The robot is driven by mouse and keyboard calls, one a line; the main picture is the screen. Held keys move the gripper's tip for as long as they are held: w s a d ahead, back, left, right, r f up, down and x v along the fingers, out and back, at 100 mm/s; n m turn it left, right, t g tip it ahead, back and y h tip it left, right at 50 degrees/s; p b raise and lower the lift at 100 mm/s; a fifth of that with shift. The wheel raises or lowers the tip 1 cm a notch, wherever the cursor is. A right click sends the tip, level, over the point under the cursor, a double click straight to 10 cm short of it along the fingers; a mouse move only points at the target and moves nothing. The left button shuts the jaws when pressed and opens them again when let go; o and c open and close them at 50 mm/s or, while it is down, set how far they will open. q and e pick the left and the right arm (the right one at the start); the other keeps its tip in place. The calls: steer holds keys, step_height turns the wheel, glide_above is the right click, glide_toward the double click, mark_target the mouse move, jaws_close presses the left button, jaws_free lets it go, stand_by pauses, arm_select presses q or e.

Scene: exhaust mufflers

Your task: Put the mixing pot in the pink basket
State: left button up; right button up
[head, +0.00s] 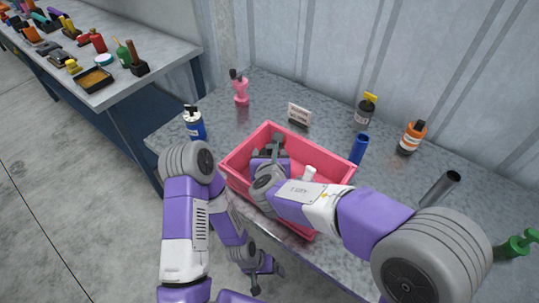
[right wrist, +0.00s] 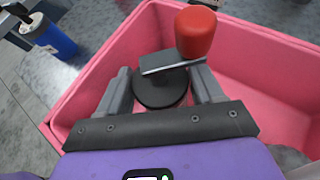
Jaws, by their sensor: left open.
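The pink basket (head: 328,208) stands at the table's near edge; its pink wall also fills much of the right wrist view (right wrist: 80,98). My right gripper (head: 272,153) reaches down into its left half. In the right wrist view its two fingers (right wrist: 160,88) are apart, with a dark round-based thing with a grey block (right wrist: 158,97) between them. A red rounded part (right wrist: 196,32) rises beside it. I cannot tell whether this is the mixing pot or whether the fingers press on it. My left gripper (head: 263,274) is open and empty, below the table's front edge.
A blue-and-white bottle (head: 194,124) stands left of the basket and a blue cylinder (head: 359,149) right of it. A small sign (head: 299,113), a pink item (head: 240,88) and bottles stand behind. A second table (head: 165,55) at left holds several items.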

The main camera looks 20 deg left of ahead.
steer(key=o, duration=0.4)
steer(key=shift+r, duration=0.2)
steer(key=shift+s+r+p, duration=0.25)
steer(key=shift+r+p, duration=0.05)
steer(key=shift+p, duration=0.05)
steer(key=p+v, duration=0.2)
steer(key=v, duration=0.9)
steer(key=shift+s+d+p, duration=0.15)
steer(key=shift+s+p, duration=0.05)
steer(key=shift+p, duration=0.1)
